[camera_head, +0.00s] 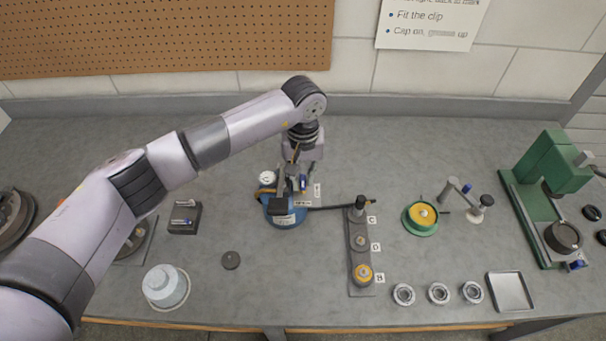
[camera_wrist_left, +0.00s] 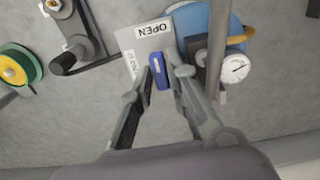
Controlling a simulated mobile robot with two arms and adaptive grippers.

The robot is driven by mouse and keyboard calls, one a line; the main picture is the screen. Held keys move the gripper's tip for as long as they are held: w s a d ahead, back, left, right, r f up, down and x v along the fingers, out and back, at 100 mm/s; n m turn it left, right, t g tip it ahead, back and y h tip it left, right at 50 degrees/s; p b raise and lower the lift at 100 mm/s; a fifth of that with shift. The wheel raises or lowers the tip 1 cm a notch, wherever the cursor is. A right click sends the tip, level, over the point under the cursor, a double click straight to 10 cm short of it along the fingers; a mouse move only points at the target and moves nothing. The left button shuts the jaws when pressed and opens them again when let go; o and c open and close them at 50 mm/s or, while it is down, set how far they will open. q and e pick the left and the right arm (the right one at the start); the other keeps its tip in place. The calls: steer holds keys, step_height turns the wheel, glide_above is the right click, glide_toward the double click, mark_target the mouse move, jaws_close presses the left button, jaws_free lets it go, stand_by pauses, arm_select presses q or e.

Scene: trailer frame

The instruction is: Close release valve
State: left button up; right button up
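The release valve shows as a small blue lever (camera_wrist_left: 160,72) in the left wrist view, beside a grey plate (camera_wrist_left: 148,38) with an OPEN label and a second label too small to read. In the head view the lever (camera_head: 303,183) is at the right side of the blue tank (camera_head: 284,217). My left gripper (camera_wrist_left: 161,66) is over it, with one fingertip on each side of the lever. The gaps are very narrow, and I cannot tell whether the fingers touch it. The gripper also shows in the head view (camera_head: 297,178), partly covering the tank. My right gripper is not in view.
A white-faced gauge (camera_wrist_left: 234,68) stands close to the right finger. A dark arm leads from the tank to a grey stand (camera_head: 360,282) marked C, D and B. A green press (camera_head: 545,185) stands far right. Bench space between the tank and the front edge is mostly clear.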

arm_select(q)
jaws_close()
steer(key=shift+f+n+b, duration=0.15)
steer(key=shift+n+b, duration=0.35)
steer(key=shift+b, duration=0.5)
steer(key=n+b, duration=0.9)
steer(key=b, duration=0.2)
steer(key=n+b, duration=0.3)
steer(key=n, duration=0.1)
steer(key=shift+r+n+b, duration=0.2)
steer(key=shift+n+b, duration=0.95)
steer(key=shift+n, duration=0.75)
steer(key=shift+o, duration=1.1)
jaws_free()
